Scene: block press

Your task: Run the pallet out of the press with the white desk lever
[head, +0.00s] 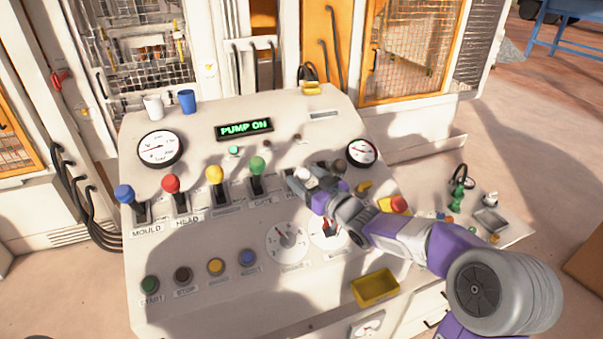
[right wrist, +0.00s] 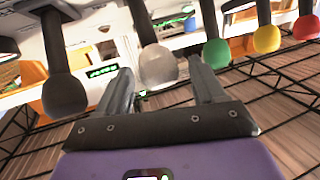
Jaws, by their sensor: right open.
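The desk lever with a white knob (head: 304,172) stands in the lever row, right of the green-knobbed lever (head: 257,166). In the right wrist view the white knob (right wrist: 158,65) shows between the two fingers of my right gripper (right wrist: 161,82). In the head view my right gripper (head: 310,183) reaches in from the right over that lever and partly hides it. Its fingers are apart, one on each side of the knob; I cannot tell whether they touch it. My left gripper is not in view.
Blue (head: 125,193), red (head: 171,184) and yellow (head: 215,174) levers stand left of the green one. A dark-knobbed lever (right wrist: 65,96) stands close to my gripper. A lit "PUMP ON" display (head: 244,129) and two cups are further back. A yellow tray (head: 375,287) lies in front.

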